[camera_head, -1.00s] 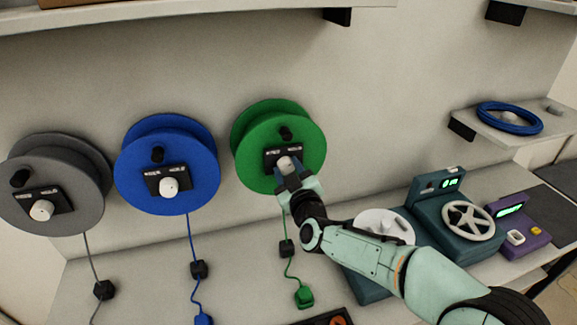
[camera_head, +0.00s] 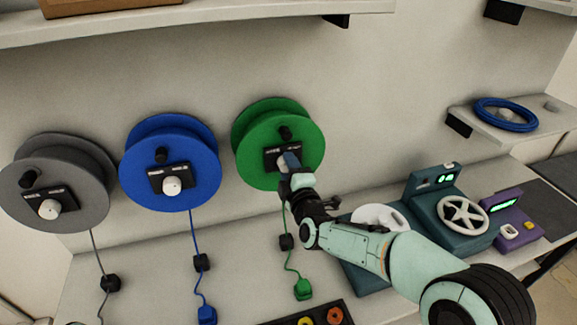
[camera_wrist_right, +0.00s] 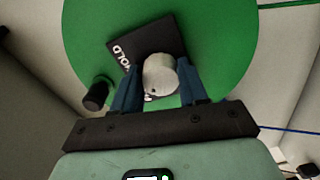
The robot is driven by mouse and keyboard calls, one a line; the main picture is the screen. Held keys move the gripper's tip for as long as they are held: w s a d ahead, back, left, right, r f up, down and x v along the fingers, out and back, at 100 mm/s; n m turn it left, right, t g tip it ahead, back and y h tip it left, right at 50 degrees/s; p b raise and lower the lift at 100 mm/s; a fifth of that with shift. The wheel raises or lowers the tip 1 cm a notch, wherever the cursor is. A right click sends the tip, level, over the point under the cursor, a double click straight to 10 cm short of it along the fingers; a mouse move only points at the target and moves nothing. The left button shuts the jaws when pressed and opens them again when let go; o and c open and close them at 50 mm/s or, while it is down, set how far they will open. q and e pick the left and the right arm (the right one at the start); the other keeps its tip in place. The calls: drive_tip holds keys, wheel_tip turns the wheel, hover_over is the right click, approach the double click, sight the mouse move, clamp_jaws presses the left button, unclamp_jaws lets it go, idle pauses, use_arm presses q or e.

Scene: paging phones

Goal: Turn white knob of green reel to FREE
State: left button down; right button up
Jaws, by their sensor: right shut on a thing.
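The green reel (camera_head: 262,135) is mounted on the wall, right of the blue reel. Its black label plate (camera_wrist_right: 148,45) carries white lettering; part of a word ending in "OLD" is readable in the right wrist view. The white knob (camera_wrist_right: 160,74) sits on that plate. My right gripper (camera_wrist_right: 158,88) is shut on the white knob, one blue finger on each side. In the head view my right gripper (camera_head: 290,162) covers most of the knob, so its setting cannot be read. My left gripper is not in view.
A blue reel (camera_head: 150,140) and a grey reel (camera_head: 70,175) hang to the left. A green cord with a plug (camera_head: 303,289) hangs below. A teal machine with a handwheel (camera_head: 464,215) and a purple device (camera_head: 513,215) stand on the bench at right.

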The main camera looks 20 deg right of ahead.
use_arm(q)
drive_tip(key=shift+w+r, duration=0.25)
use_arm(e)
drive_tip(key=shift+n, duration=1)
drive_tip(key=o, duration=1.1)
drive_tip(key=shift+c, duration=0.2)
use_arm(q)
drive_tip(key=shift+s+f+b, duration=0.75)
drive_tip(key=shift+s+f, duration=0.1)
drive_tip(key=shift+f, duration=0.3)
use_arm(e)
drive_tip(key=s, duration=1.3)
drive_tip(key=shift+s+d, duration=0.2)
drive_tip(key=shift+s, duration=0.05)
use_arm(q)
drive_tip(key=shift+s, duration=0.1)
